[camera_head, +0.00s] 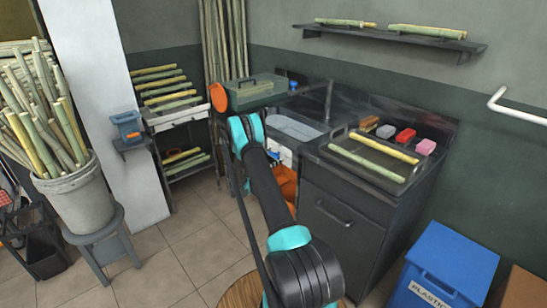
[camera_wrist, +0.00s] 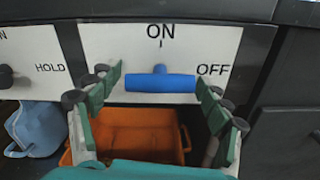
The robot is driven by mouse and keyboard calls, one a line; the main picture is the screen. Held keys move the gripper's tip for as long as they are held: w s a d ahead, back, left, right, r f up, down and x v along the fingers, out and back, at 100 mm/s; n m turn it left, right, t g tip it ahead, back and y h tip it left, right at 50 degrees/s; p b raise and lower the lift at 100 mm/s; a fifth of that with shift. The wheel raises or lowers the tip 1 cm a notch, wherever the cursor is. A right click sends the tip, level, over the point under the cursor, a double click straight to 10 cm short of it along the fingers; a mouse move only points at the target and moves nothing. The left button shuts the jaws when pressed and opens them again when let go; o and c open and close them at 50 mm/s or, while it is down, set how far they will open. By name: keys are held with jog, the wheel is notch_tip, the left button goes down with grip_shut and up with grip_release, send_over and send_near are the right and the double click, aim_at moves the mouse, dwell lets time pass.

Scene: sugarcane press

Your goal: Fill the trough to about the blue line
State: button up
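In the wrist view a blue bar handle (camera_wrist: 160,84) lies level on a white panel (camera_wrist: 205,45), under the word ON and left of the word OFF. My gripper (camera_wrist: 160,92) is open in front of it, with one finger near each end of the bar; I cannot tell whether they touch it. In the head view a pale basin (camera_head: 296,127), perhaps the trough, is set in the dark counter behind my arm. No blue line can be made out, and its level is unclear.
An orange bin (camera_wrist: 128,128) is below the panel, with a blue container (camera_wrist: 38,128) to its left. A black knob (camera_wrist: 5,76) marked HOLD is at far left. A tray of cane (camera_head: 372,160) lies on the counter. A blue plastic bin (camera_head: 447,265) stands at front right.

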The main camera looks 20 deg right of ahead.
jog(key=shift+c, duration=1.1)
jog(key=shift+m, duration=3.3)
jog(key=o, duration=1.1)
jog(key=shift+a, duration=0.1)
